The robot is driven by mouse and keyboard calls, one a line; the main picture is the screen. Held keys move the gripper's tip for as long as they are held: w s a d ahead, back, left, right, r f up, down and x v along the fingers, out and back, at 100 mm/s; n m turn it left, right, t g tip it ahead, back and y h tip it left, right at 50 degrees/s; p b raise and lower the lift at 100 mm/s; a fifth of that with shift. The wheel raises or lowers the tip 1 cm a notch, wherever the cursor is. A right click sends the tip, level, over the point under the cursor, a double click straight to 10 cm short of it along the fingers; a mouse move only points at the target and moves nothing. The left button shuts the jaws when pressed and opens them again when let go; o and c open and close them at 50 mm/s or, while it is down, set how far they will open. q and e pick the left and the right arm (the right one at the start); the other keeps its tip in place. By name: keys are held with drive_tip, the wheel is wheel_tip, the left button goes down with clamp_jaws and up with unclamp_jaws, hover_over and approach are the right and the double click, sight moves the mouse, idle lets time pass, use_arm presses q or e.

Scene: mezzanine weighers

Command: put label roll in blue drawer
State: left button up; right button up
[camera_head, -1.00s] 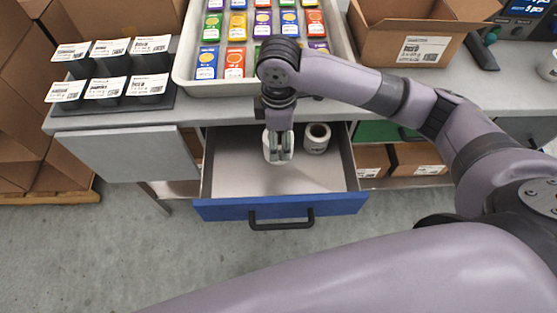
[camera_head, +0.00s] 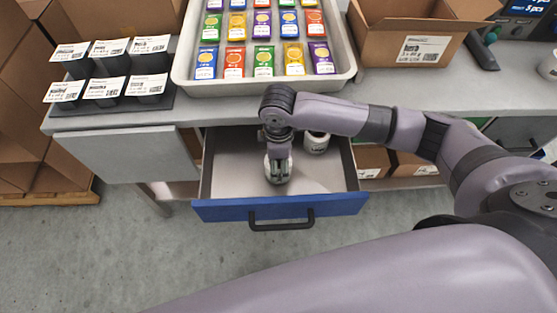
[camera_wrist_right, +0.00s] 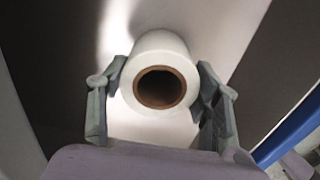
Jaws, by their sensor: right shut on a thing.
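The blue drawer (camera_head: 232,210) is pulled open below the counter, with a black handle on its front. My right gripper (camera_head: 278,174) reaches down inside the drawer. It is shut on a white label roll, which shows in the right wrist view (camera_wrist_right: 165,72) with its brown core facing the camera and a fingertip on each side. Whether this roll touches the drawer floor I cannot tell. A second white label roll (camera_head: 316,143) stands in the drawer at the back right. My left gripper is not in view.
A tray (camera_head: 347,62) of colourful packets stands on the counter (camera_head: 240,108) above the drawer. An open cardboard box (camera_head: 410,48) is to its right. Black bins with labels (camera_head: 107,91) stand at left. The drawer's left and front floor is clear.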

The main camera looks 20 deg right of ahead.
drive_tip(key=o, duration=1.3)
drive_tip(key=shift+f, duration=0.1)
wheel_tip(320, 180, up, 12)
drive_tip(key=shift+r, duration=0.15)
